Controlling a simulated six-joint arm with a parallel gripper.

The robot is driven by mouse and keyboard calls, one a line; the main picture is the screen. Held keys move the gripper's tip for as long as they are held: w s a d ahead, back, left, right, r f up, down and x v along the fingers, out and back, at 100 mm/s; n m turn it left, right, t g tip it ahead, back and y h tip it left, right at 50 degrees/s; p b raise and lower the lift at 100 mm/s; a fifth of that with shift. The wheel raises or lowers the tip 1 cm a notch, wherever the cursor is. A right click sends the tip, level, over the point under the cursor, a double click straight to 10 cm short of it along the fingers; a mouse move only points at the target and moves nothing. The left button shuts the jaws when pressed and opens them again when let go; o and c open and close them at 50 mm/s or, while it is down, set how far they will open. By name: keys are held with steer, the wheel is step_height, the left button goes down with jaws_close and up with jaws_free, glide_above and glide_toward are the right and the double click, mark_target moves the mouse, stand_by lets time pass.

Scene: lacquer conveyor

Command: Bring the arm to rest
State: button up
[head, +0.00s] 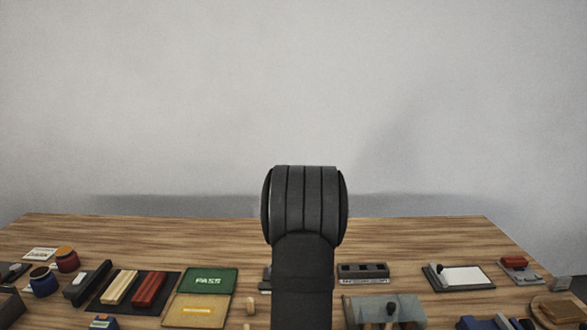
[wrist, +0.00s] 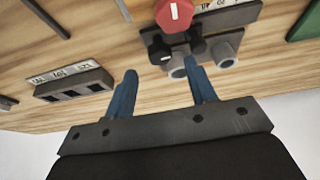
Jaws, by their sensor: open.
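My arm's dark link (head: 304,215) stands upright in the middle of the head view, and my gripper is hidden there. In the wrist view my gripper (wrist: 162,76) shows two blue fingers set wide apart with nothing between them. The fingers point toward the wooden table, and its wood grain shows in the gap. Whether the fingertips touch anything is not clear; they look apart from the things on the table.
A grey fixture with a red knob (wrist: 174,14) lies just beyond the fingers. A black slotted block (wrist: 74,87) is left of them, also in the head view (head: 363,271). A green PASS panel (head: 208,281), red bar (head: 150,290) and clipboard (head: 460,277) lie around. The table's far strip is clear.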

steer(key=v, duration=1.4)
steer(key=x, duration=1.7)
steer(key=shift+f, duration=0.15)
steer(key=shift+w+f, duration=0.15)
steer(key=shift+w, duration=0.05)
steer(key=shift+s+n, duration=0.1)
steer(key=shift+n, duration=0.2)
steer(key=shift+d+n+y, duration=0.15)
steer(key=shift+n+y, duration=0.4)
steer(key=shift+n, duration=0.7)
steer(key=shift+d+n+y, duration=0.1)
steer(key=shift+n+y, duration=0.45)
steer(key=shift+n, duration=0.7)
steer(key=n, duration=0.2)
steer(key=n+g+y, duration=0.1)
steer(key=n, duration=0.1)
steer(key=shift+d+n+g, duration=0.1)
steer(key=shift+n+g, duration=0.2)
steer(key=shift+v, duration=1.2)
